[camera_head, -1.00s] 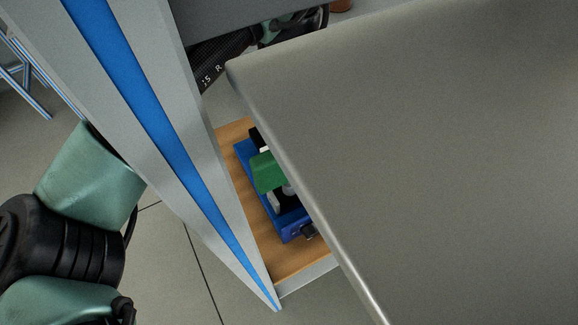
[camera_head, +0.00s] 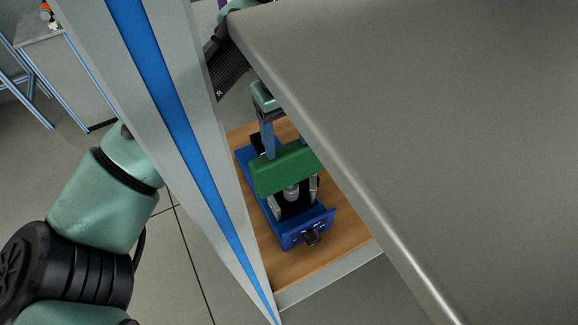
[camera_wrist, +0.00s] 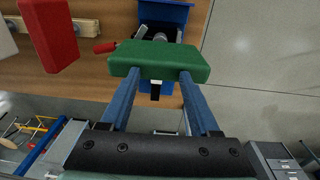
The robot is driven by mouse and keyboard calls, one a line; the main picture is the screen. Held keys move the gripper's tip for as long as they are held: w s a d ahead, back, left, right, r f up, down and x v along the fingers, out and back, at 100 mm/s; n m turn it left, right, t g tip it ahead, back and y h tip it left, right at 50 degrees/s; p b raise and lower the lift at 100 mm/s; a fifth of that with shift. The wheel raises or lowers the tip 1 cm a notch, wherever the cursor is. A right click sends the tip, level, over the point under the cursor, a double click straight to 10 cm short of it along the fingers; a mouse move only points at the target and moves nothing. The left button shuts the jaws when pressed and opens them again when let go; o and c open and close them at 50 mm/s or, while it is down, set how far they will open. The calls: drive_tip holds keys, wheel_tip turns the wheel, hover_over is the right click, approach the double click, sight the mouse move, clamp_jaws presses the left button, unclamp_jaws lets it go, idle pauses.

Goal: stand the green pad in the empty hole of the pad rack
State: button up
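The green pad (camera_head: 285,168) lies across the top of a blue clamp-like device (camera_head: 285,239) on a wooden board; in the wrist view the pad (camera_wrist: 160,60) shows its long side across the picture. My gripper (camera_wrist: 158,77) has two blue fingers set well apart, their tips at the near edge of the pad; the pad reaches past both. In the head view my gripper (camera_head: 268,152) comes down at the pad's back side, partly hidden by the grey top. A red pad (camera_wrist: 52,33) is at the wrist view's upper left. I cannot make out the empty hole.
A wide grey top (camera_head: 420,150) overhangs the board (camera_head: 340,240) on the right. A grey post with a blue stripe (camera_head: 160,90) stands close on the left. A pale wooden bar (camera_wrist: 86,27) lies behind the red pad, and a red handle (camera_wrist: 104,47) sits beside the device.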

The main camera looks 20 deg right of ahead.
sight(291, 156)
drive_tip(key=f, duration=0.1)
drive_tip(key=s+f, duration=0.1)
drive_tip(key=f, duration=0.1)
drive_tip(key=shift+d+f+g, duration=0.2)
drive_tip(key=shift+g, duration=0.1)
clamp_jaws()
drive_tip(key=shift+s+a, duration=0.15)
drive_tip(key=shift+r, duration=0.15)
drive_tip(key=shift+w+d+r+p, duration=0.15)
drive_tip(key=shift+r+p, duration=0.4)
drive_tip(key=shift+p, duration=0.2)
drive_tip(key=shift+w+d+r+p, duration=0.15)
drive_tip(key=shift+r+p, duration=0.35)
drive_tip(key=shift+p, duration=0.25)
drive_tip(key=shift+w+d+r+p, duration=0.1)
drive_tip(key=shift+w+r+p, duration=0.2)
drive_tip(key=shift+r+p, duration=0.5)
drive_tip(key=shift+w+r, duration=0.1)
